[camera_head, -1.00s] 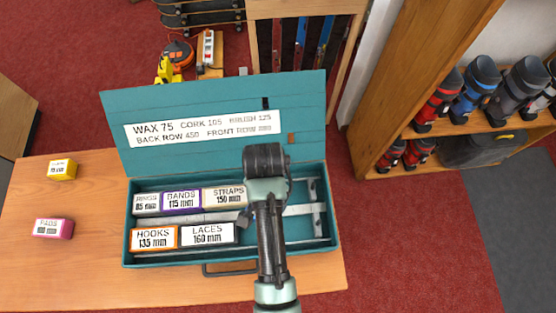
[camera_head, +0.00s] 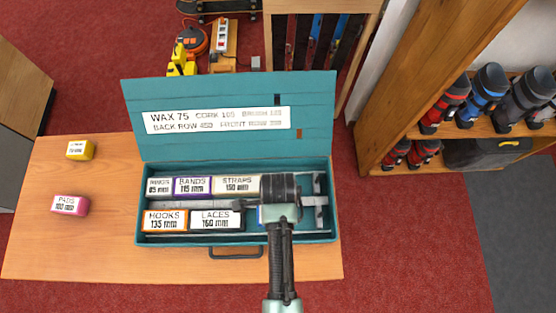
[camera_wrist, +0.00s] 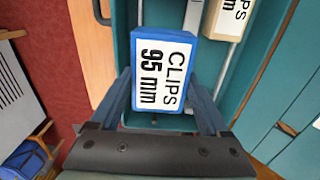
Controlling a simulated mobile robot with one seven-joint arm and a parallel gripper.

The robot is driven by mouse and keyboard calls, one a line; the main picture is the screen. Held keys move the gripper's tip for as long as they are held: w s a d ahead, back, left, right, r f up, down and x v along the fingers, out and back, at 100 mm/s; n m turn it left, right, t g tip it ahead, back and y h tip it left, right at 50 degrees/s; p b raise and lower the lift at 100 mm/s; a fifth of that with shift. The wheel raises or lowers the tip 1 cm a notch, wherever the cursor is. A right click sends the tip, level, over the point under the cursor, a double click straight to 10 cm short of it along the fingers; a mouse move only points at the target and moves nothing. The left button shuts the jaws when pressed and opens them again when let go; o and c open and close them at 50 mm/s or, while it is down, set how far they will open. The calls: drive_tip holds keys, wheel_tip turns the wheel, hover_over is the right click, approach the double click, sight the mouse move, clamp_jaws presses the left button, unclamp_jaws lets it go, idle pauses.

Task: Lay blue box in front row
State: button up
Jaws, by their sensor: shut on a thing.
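The blue box (camera_wrist: 155,75), labelled CLIPS 95 mm, is between the fingers of my gripper (camera_wrist: 166,108) in the wrist view. In the head view my gripper (camera_head: 279,205) hides most of it; a small blue patch shows at its left side. My gripper is shut on it over the right part of the front row in the open teal toolbox (camera_head: 240,239). The orange HOOKS box (camera_head: 165,220) and the black-edged LACES box (camera_head: 216,220) lie in the front row, left of my gripper. I cannot tell whether the blue box touches the floor.
The back row holds the RINGS box (camera_head: 159,186), purple BANDS box (camera_head: 192,186) and cream STRAPS box (camera_head: 237,185). The lid (camera_head: 230,90) stands open behind. A yellow box (camera_head: 80,150) and a pink PADS box (camera_head: 70,205) lie on the table (camera_head: 100,255) at left.

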drive_tip(key=shift+f+b, duration=3)
drive_tip(key=shift+f, duration=1)
drive_tip(key=shift+f, duration=0.25)
drive_tip(key=o, duration=1.3)
drive_tip(key=shift+o, duration=0.2)
